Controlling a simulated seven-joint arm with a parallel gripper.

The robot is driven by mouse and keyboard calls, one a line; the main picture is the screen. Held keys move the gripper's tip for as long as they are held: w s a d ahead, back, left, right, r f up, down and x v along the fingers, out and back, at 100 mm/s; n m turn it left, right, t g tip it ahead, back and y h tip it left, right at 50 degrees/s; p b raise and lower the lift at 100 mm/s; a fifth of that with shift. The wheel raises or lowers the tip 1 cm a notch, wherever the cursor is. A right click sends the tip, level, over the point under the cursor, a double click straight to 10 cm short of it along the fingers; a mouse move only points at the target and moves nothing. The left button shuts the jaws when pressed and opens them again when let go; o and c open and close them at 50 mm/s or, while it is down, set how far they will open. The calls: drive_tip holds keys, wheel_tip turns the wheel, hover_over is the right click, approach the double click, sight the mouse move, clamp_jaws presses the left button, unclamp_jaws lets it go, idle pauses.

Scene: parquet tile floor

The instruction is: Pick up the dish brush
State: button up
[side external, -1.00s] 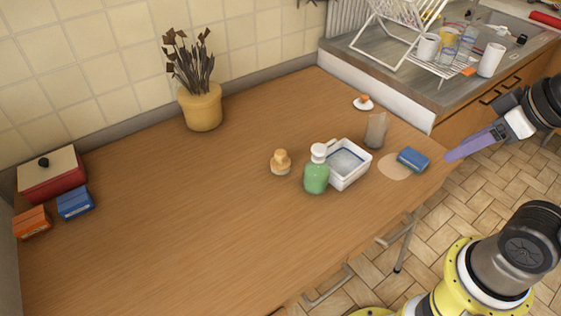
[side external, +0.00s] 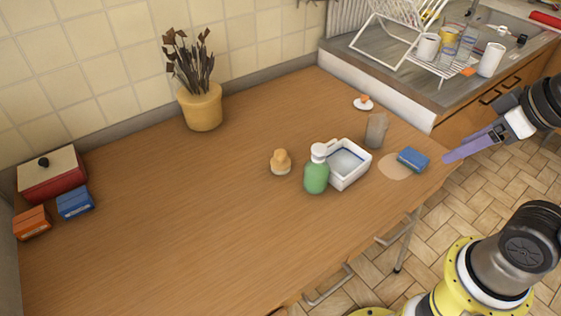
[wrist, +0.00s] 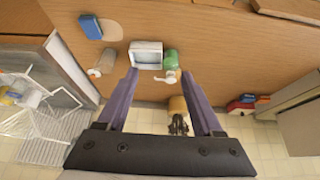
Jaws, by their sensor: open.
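What looks like the dish brush (side external: 281,162), a small piece with a round wooden knob and a paler base, stands upright on the wooden table, left of the green bottle, in the side view. My gripper (side external: 449,155) has purple fingers and is at the right, near the table's right end, well away from the brush. In the wrist view my gripper (wrist: 160,72) is open, with nothing held between the fingers.
The green pump bottle (side external: 316,176) stands against or close beside the white tray (side external: 362,178). A greyish cup-like container (side external: 376,131), a blue sponge (side external: 413,160) and a small white-and-orange item (side external: 363,102) are nearby. A potted plant (side external: 203,112) stands behind.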

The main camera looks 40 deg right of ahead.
drive_tip(key=o, duration=0.4)
drive_tip(key=shift+o, duration=0.2)
